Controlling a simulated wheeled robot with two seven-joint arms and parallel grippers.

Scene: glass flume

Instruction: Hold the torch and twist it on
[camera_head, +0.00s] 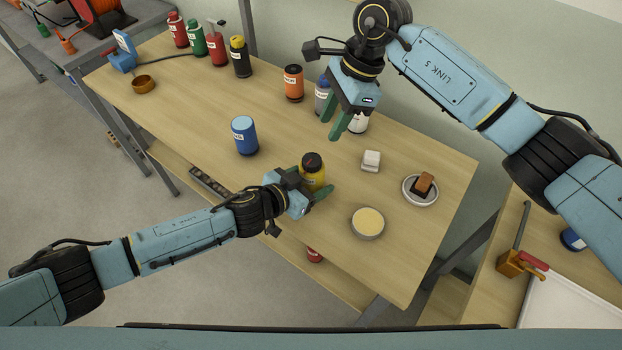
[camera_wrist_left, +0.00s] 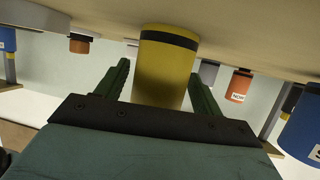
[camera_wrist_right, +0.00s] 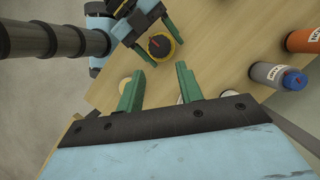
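The torch (camera_head: 313,170) is a yellow cylinder with a dark top bearing a red mark. It stands upright on the table; its yellow body (camera_wrist_left: 163,75) fills most of the left wrist view's middle, and its top shows in the right wrist view (camera_wrist_right: 161,44). My left gripper (camera_head: 316,187) has one finger on each side of the torch, low on its body. A narrow gap shows beside one finger in the left wrist view, so it looks open around it. My right gripper (camera_head: 341,122) is open and empty, above the table behind the torch.
A blue can (camera_head: 244,136) stands left of the torch. A white block (camera_head: 371,161), a round yellow-topped dish (camera_head: 368,222) and a plate (camera_head: 407,193) with a brown-topped block lie to the right. An orange bottle (camera_head: 293,84) and grey bottle (camera_head: 322,97) stand behind.

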